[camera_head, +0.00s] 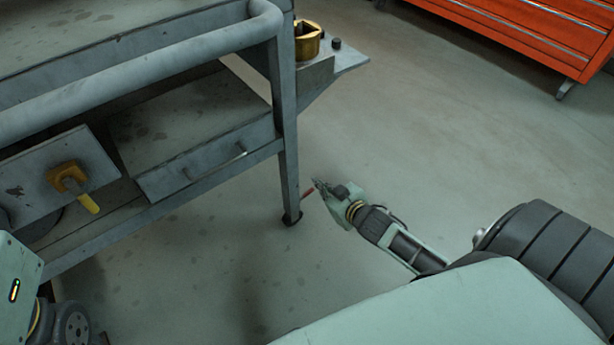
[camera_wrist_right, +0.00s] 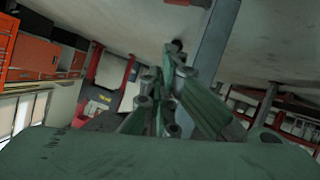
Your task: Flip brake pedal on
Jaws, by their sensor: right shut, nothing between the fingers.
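The red brake pedal (camera_head: 308,191) sticks out beside the foot of the grey cart's near leg (camera_head: 289,165), just above its dark caster (camera_head: 291,219). In the right wrist view, a red piece that looks like the pedal (camera_wrist_right: 188,2) is cut off at the top edge, near the grey leg (camera_wrist_right: 214,40). My right gripper (camera_head: 318,184) is shut and empty, right of the leg with its tip close to the pedal. I cannot tell whether they touch. Its fingers (camera_wrist_right: 174,52) also show in the wrist view. My left gripper is out of view.
An orange cabinet (camera_head: 530,30) stands at the back right. Floor between is clear.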

